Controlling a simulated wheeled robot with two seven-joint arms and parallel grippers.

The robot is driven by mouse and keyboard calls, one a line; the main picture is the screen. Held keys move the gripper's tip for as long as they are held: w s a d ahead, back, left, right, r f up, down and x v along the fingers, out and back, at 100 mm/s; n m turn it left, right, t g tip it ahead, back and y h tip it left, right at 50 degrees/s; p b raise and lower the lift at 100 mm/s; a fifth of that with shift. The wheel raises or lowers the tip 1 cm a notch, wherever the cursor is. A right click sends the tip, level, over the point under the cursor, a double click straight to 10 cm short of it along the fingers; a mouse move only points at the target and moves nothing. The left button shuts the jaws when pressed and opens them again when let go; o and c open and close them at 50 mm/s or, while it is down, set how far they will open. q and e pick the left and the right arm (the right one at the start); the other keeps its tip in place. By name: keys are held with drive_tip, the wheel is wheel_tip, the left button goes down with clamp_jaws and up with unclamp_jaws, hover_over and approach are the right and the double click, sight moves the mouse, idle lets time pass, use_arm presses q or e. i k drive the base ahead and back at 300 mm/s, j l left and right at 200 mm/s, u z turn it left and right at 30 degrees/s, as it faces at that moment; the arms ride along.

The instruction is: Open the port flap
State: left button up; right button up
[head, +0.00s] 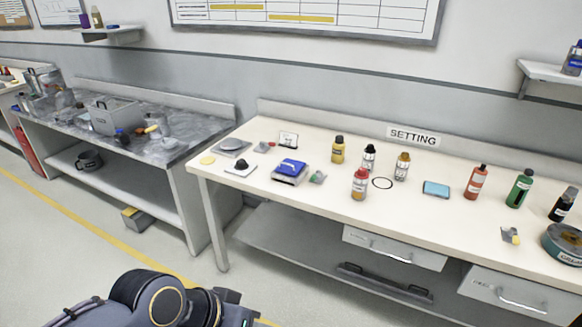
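I cannot make out a port flap in the head view. A small grey device with a blue top (291,168) sits on the left half of the white bench; whether it has a flap is too small to tell. My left arm comes in at the bottom left, below and in front of the bench, apart from everything on it. Its end is cut off by the bottom edge, so no fingertips show. My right arm and gripper are out of the picture.
The white bench (330,215) holds several bottles, a black ring (383,183), a light-blue tablet-like item (436,189) and a round green-grey container (566,243). Drawers (394,247) sit under its front. A grey-topped bench (190,131) stands left. Floor in front is clear.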

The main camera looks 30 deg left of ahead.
sight(291, 163)
drive_tip(key=i+j, duration=0.15)
drive_tip(key=i, duration=0.2)
drive_tip(key=i+j, duration=0.15)
drive_tip(key=i, duration=0.25)
drive_tip(key=i+u, duration=0.15)
drive_tip(key=u, duration=0.25)
drive_tip(key=i+j+u, duration=0.1)
drive_tip(key=u, duration=0.3)
drive_tip(key=i+l+u, duration=0.1)
drive_tip(key=u, duration=0.3)
drive_tip(key=i+l+u, duration=0.1)
drive_tip(key=i+u, duration=0.15)
drive_tip(key=u, duration=0.8)
